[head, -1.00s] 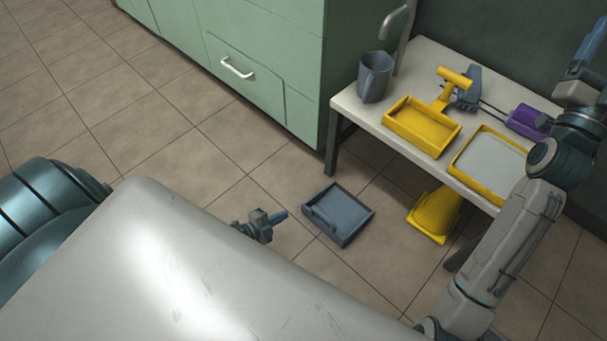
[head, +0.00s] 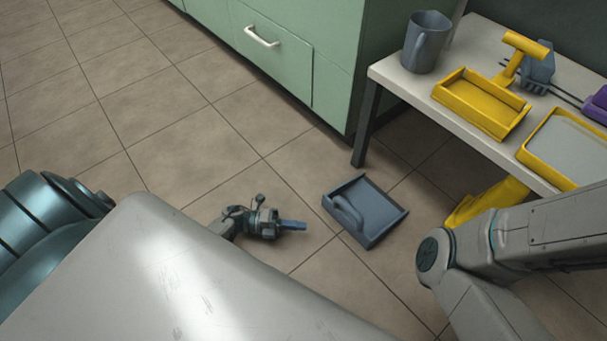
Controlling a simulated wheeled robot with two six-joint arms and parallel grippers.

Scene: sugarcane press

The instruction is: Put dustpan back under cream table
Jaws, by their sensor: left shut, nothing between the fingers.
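A blue-grey dustpan (head: 372,214) with a raised handle lies on the tiled floor, in front of the cream table (head: 402,78) and a little to its left. My left gripper (head: 293,225) is low over the floor, just left of the dustpan. It is shut and empty, with its fingers pointing towards the dustpan and a small gap between them. My right arm crosses the lower right of the view, and its gripper is out of the picture.
A yellow object (head: 487,200) is on the floor under the table, partly hidden by my right arm. A grey jug (head: 426,42), a yellow tray (head: 482,104) and a yellow-rimmed tray (head: 566,148) are on the tabletop. Green cabinets (head: 335,85) stand left of the table. Floor at left is clear.

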